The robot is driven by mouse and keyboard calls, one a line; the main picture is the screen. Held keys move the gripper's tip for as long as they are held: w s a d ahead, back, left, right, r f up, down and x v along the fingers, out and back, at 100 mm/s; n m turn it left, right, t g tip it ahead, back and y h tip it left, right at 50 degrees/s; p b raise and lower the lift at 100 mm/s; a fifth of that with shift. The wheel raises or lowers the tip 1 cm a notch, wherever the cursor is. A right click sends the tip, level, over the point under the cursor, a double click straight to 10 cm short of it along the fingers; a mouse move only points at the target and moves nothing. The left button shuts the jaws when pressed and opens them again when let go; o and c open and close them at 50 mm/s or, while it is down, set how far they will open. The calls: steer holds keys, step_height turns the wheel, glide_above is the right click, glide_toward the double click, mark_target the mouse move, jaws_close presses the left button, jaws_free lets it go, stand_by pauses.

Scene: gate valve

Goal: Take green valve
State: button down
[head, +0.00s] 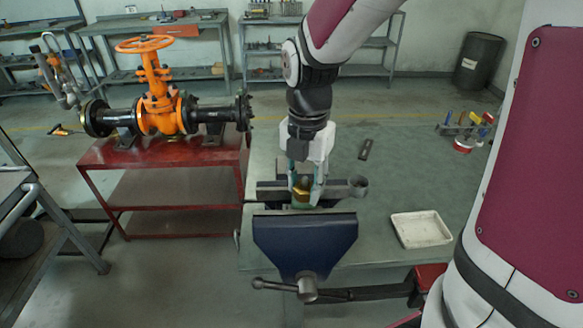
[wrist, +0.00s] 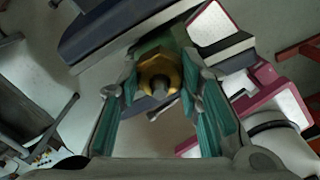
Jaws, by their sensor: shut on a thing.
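In the head view, my gripper (head: 305,190) points down at the vise (head: 305,243) on the workbench. Its fingers are shut on a small valve with a brass part (head: 303,194), which sits between the fingertips at the vise jaws. In the wrist view, my gripper (wrist: 159,80) has its teal-padded fingers on both sides of the valve's brass hexagonal part (wrist: 160,74), with a grey stem in its middle. A green area (wrist: 158,44) shows behind the brass. The rest of the valve is hidden; I cannot tell whether the vise jaws still touch it.
A white tray (head: 421,229) lies on the bench (head: 400,180) at right. A small dark object (head: 365,149) lies behind the vise. A tool rack (head: 468,128) stands at the far right. A large orange gate valve (head: 160,108) rests on a red table (head: 165,153) at left.

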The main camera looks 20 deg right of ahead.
steer(key=shift+r+p, duration=0.5)
steer(key=shift+r, duration=0.1)
stand_by(0.9)
steer(key=shift+r+p, duration=2.2)
steer(key=shift+r, duration=1.45)
